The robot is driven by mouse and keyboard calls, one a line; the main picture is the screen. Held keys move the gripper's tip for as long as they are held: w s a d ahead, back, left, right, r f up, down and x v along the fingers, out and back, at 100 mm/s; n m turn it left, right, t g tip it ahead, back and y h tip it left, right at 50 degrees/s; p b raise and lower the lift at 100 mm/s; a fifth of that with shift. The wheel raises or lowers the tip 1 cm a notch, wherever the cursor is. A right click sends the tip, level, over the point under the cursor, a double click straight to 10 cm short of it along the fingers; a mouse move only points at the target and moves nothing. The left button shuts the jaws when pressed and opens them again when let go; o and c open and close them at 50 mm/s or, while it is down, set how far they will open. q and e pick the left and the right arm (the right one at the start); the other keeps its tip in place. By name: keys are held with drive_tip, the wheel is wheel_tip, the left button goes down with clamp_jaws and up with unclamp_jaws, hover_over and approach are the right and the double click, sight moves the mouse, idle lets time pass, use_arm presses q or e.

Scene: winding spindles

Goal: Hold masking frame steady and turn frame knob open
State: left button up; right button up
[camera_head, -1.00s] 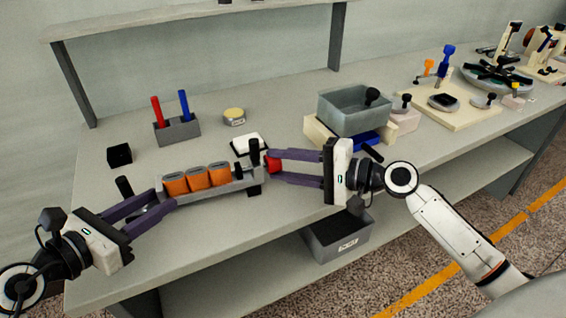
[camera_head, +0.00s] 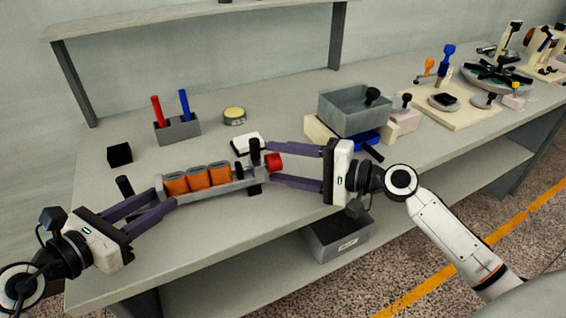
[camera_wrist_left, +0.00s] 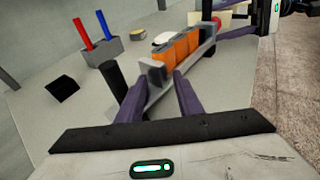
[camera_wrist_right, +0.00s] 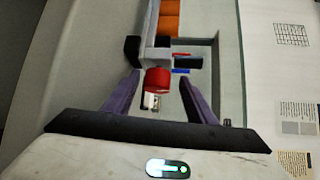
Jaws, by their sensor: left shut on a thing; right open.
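The grey masking frame (camera_head: 232,187) lies along the bench with several orange blocks (camera_head: 197,178) in it. A red knob (camera_head: 275,162) is on its right end; it also shows in the right wrist view (camera_wrist_right: 158,80). My left gripper (camera_head: 172,197) is shut on the frame's left end; its fingers also show in the left wrist view (camera_wrist_left: 160,98). My right gripper (camera_head: 272,165) is open, its fingers on either side of the red knob and apart from it in the right wrist view (camera_wrist_right: 160,85).
A grey holder (camera_head: 178,131) with a red and a blue handle stands behind the frame. A yellow-topped tin (camera_head: 234,116), a black block (camera_head: 120,155) and a grey bin (camera_head: 352,113) are also on the bench. The bench front is clear.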

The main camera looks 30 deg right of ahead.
drive_tip(key=shift+d+f, duration=0.1)
drive_tip(key=v, duration=1.2)
drive_tip(key=shift+s+r, duration=0.1)
drive_tip(key=shift+r, duration=0.1)
drive_tip(key=shift+a, duration=0.2)
